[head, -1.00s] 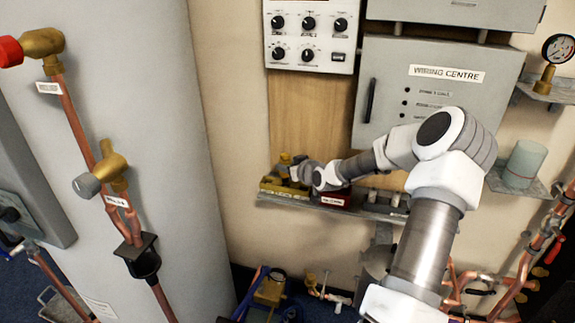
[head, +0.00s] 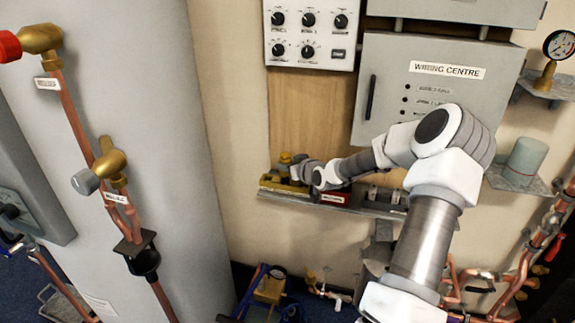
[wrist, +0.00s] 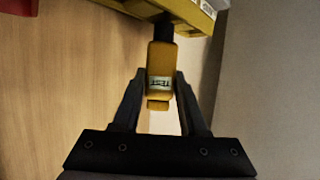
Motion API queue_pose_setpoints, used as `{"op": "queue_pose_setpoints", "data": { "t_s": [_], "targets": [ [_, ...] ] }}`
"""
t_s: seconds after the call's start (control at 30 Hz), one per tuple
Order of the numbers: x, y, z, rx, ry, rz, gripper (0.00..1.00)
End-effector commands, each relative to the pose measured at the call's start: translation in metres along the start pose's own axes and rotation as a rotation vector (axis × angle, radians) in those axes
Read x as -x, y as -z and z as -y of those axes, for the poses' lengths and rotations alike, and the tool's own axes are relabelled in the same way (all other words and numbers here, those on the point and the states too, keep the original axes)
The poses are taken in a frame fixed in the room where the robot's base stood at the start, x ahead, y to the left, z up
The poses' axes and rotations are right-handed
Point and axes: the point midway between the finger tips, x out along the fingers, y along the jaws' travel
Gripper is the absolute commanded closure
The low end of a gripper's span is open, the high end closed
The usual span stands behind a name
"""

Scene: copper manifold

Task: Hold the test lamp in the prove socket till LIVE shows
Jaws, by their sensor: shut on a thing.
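In the wrist view my gripper (wrist: 161,88) is shut on the yellow test lamp (wrist: 160,62), which carries a white TEST label. The lamp's dark tip meets or overlaps the yellow prove unit (wrist: 186,12) at the top of that view; the socket itself is hidden, so I cannot tell how far in the tip sits. In the head view the yellow prove unit (head: 283,186) stands on the left end of the shelf, with the lamp (head: 285,159) above it, partly hidden by my wrist. I see no readable LIVE indication.
The narrow shelf (head: 375,211) also holds a red labelled box (head: 335,196) right of the prove unit. Above are a control panel (head: 310,35) and the grey wiring centre (head: 440,90). A large cylinder (head: 200,200) stands to the left.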

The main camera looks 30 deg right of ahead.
Motion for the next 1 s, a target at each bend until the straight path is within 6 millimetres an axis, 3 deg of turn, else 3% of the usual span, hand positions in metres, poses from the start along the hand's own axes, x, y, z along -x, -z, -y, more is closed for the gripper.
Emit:
{"op": "queue_pose_setpoints", "data": {
  "t_s": [1.0],
  "targets": [
    [-0.005,-0.012,0.0,0.001,0.0,-0.002,1.0]
  ]
}}
